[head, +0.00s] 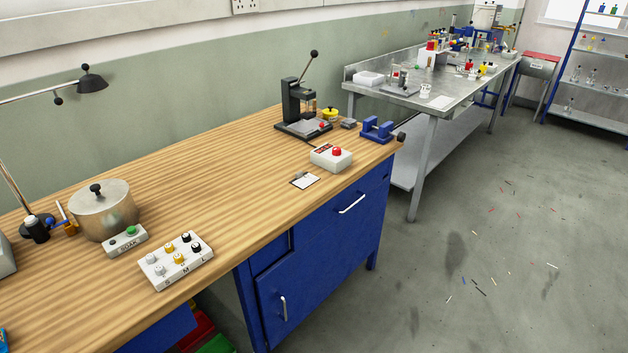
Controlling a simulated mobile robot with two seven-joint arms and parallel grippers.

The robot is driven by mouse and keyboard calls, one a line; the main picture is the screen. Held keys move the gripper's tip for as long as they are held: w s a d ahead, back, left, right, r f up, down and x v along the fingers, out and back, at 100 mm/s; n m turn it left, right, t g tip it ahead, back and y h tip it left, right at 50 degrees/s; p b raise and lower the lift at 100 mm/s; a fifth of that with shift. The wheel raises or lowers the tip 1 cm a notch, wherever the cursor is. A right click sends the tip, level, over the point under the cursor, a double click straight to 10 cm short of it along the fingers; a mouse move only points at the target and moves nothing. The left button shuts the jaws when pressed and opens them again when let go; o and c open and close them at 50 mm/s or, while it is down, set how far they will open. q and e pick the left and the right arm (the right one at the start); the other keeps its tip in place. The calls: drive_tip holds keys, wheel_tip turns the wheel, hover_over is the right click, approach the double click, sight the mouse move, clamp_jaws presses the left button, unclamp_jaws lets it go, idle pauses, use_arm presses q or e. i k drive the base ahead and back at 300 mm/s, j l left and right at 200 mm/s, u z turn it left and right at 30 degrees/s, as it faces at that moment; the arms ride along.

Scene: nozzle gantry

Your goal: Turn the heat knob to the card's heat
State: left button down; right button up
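I cannot make out a heat knob for certain. A small white card with a dark clip or mark (304,180) lies on the wooden bench near its front edge; its writing is too small to read. A white box with a red button (331,158) stands just beyond it. A black lever press (301,113) stands behind that. Another pale card (437,102) lies at the near end of the steel table, also unreadable. Neither of my grippers is in view.
The wooden bench (225,165) is bare in its middle. On its left stand a metal pot (105,212), a green-button box (126,242) and a knobbed block (176,262). A blue vise (377,130) sits at the right end. Open floor (480,250) lies right of the bench, with small scattered scraps.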

sight(336, 150)
drive_tip(key=i+l+u, duration=0.65)
drive_tip(key=l, duration=0.35)
drive_tip(key=i, duration=0.05)
